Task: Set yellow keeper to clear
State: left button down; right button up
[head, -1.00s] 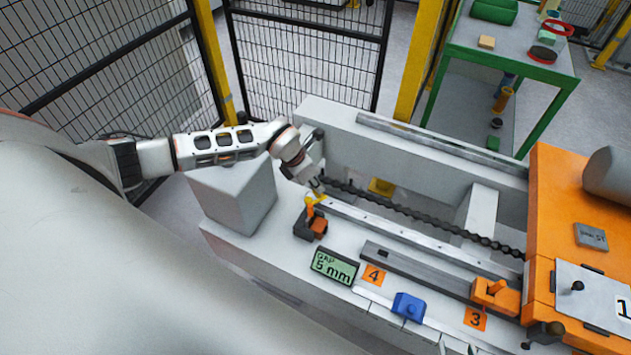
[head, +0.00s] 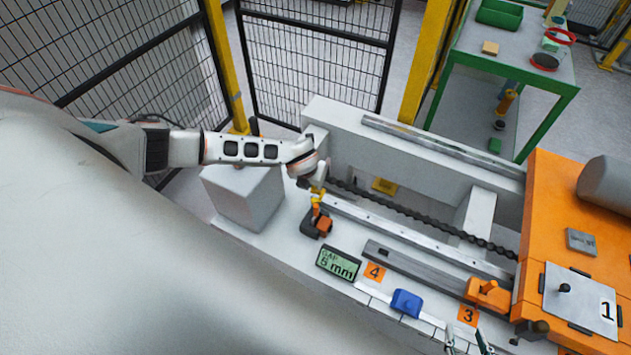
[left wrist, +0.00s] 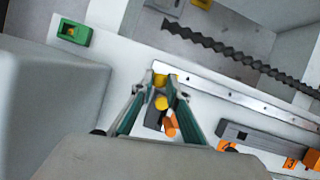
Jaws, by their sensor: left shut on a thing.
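The yellow keeper (head: 318,197) stands at the left end of the long metal rail, above a dark block with an orange part (head: 324,226). In the left wrist view the yellow keeper (left wrist: 161,102) shows between my left gripper's fingers (left wrist: 163,88), with the orange part just below it. My left gripper (head: 317,187) is shut on the keeper from above; its fingertips are partly hidden in the head view. My right gripper (head: 466,343) shows only its two fingertips at the bottom edge. They are apart, with nothing seen between them.
A display (head: 338,263) marked GAP stands beside the dark block. A blue block (head: 407,303) and an orange latch (head: 487,293) lie along the front. A grey box (head: 243,195) stands below my left forearm. A dark screw (head: 430,214) runs behind the rail.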

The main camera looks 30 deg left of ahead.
pick_arm(q)
jog(key=shift+s, duration=0.1)
dwell(0.3)
jog(key=c, duration=2)
grip_release()
jog(key=shift+o, duration=0.2)
jog(key=shift+r, duration=0.3)
jog(key=v, duration=1.1)
jog(key=shift+r, duration=0.15)
jog(key=shift+s, duration=0.15)
